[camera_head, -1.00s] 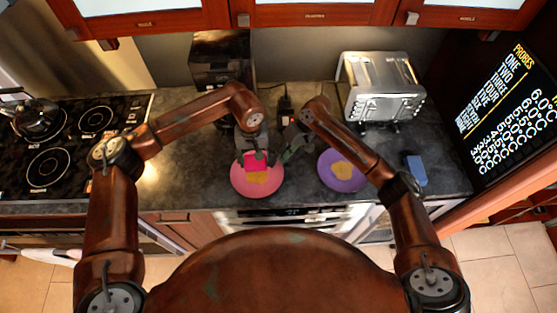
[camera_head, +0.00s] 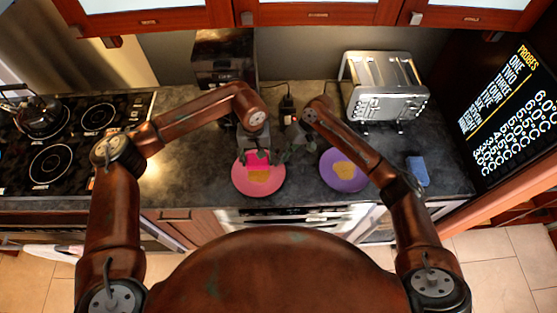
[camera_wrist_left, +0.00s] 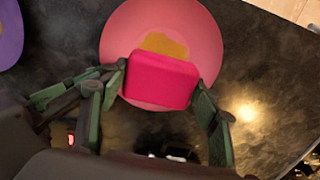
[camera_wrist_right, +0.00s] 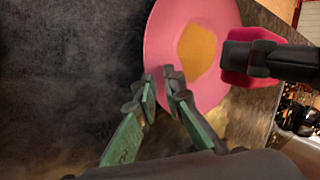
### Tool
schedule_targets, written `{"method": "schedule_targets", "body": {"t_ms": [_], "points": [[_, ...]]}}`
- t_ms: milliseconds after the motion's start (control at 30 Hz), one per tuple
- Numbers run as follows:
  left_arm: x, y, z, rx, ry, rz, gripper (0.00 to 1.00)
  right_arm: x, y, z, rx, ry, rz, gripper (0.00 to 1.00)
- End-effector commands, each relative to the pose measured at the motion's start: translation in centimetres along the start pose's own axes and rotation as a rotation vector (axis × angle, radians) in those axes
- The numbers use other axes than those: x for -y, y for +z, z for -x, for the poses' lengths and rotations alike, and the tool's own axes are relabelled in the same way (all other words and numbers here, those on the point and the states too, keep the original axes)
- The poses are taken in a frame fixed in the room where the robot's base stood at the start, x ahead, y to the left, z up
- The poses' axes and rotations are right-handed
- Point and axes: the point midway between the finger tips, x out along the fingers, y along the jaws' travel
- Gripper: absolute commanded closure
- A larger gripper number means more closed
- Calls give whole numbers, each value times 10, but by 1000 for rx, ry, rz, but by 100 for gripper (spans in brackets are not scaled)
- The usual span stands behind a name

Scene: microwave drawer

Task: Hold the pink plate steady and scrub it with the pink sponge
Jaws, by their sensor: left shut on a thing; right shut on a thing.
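The pink plate (camera_head: 262,186) lies on the dark counter, with a yellow-brown stain (camera_wrist_right: 197,50) on its face. The pink sponge (camera_wrist_left: 161,80) is between the fingers of my left gripper (camera_wrist_left: 158,92), over the near part of the plate in the left wrist view. The sponge also shows at the plate's far edge in the head view (camera_head: 257,158). My right gripper (camera_wrist_right: 160,84) is shut on the plate's rim; its fingers sit on either side of the edge. In the left wrist view the sponge hides part of the plate (camera_wrist_left: 125,35).
A blue sponge (camera_head: 417,170) sits further right. A toaster (camera_head: 384,88) stands behind, and a stove (camera_head: 52,163) is at the left. Bare counter (camera_head: 200,180) lies left of the pink plate.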

Motion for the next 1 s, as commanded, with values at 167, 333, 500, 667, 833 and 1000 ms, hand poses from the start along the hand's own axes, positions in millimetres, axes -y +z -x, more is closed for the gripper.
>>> {"method": "schedule_targets", "body": {"t_ms": [167, 333, 500, 667, 833, 1000], "points": [[0, 0, 0, 0, 0, 0, 62, -1, 1, -1, 2, 2, 0, 100], [2, 2, -1, 1, 0, 0, 62, -1, 1, -1, 3, 2, 0, 100], [2, 2, -6, 1, 0, 0, 62, -1, 1, -1, 3, 2, 0, 100], [2, 2, -16, 1, -1, 0, 62, -1, 1, -1, 3, 2, 0, 100], [2, 2, -26, 1, 0, 0, 62, -1, 1, -1, 3, 2, 0, 100], [2, 2, -35, 2, 0, 1, 62, -1, 1, -1, 3, 2, -1, 100]]}}
